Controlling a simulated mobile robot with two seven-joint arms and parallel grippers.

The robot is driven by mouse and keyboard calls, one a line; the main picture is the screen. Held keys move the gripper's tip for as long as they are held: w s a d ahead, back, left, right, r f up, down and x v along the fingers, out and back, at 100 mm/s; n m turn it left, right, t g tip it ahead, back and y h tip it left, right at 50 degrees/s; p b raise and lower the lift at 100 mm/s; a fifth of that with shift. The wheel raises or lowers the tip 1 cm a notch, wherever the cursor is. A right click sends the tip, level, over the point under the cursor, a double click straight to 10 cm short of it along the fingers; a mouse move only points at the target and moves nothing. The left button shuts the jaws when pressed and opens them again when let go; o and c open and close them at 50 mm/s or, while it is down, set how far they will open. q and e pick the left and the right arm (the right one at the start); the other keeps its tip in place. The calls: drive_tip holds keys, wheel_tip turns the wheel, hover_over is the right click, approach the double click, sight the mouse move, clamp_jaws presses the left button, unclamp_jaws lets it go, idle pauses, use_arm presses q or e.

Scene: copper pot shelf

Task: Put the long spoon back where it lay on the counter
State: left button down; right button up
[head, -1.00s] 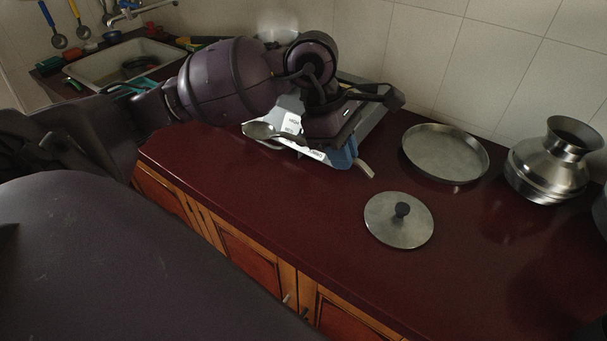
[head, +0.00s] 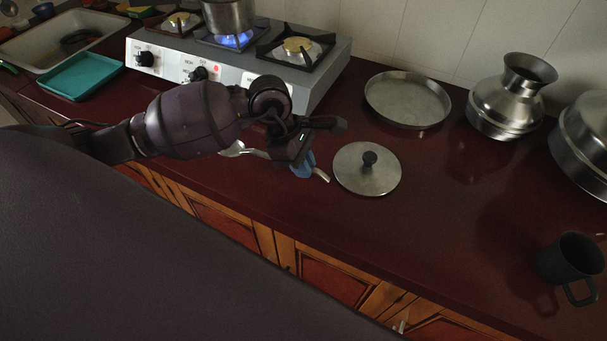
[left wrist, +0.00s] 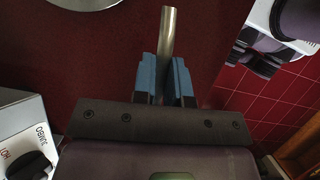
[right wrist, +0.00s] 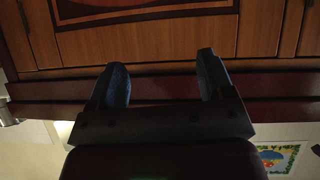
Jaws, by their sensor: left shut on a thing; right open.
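The long spoon (head: 322,175) is metal. My left gripper (head: 303,168) is shut on it, over the dark red counter (head: 270,195) in front of the stove. The spoon's bowl shows left of the gripper and its handle end sticks out to the right, near the lid. In the left wrist view the handle (left wrist: 168,35) stands out between the blue fingertips (left wrist: 165,80). I cannot tell whether the spoon touches the counter. My right gripper (right wrist: 160,85) is open and empty, facing the wooden cabinet front; it is not in the head view.
A round lid (head: 366,170) lies just right of the spoon. Behind are a shallow pan (head: 407,98) and a metal pot (head: 507,100). A stove (head: 240,62) with a lit burner stands back left. A dark mug (head: 571,258) is at right. The counter's front middle is clear.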

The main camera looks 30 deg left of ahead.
sight(309, 187)
use_arm(q)
drive_tip(key=shift+f, duration=2)
drive_tip(key=shift+f, duration=0.15)
drive_tip(key=c, duration=1.1)
unclamp_jaws()
drive_tip(key=shift+c, duration=0.2)
drive_tip(key=v, duration=1)
drive_tip(key=shift+a+r, duration=0.3)
drive_tip(key=shift+a, duration=0.05)
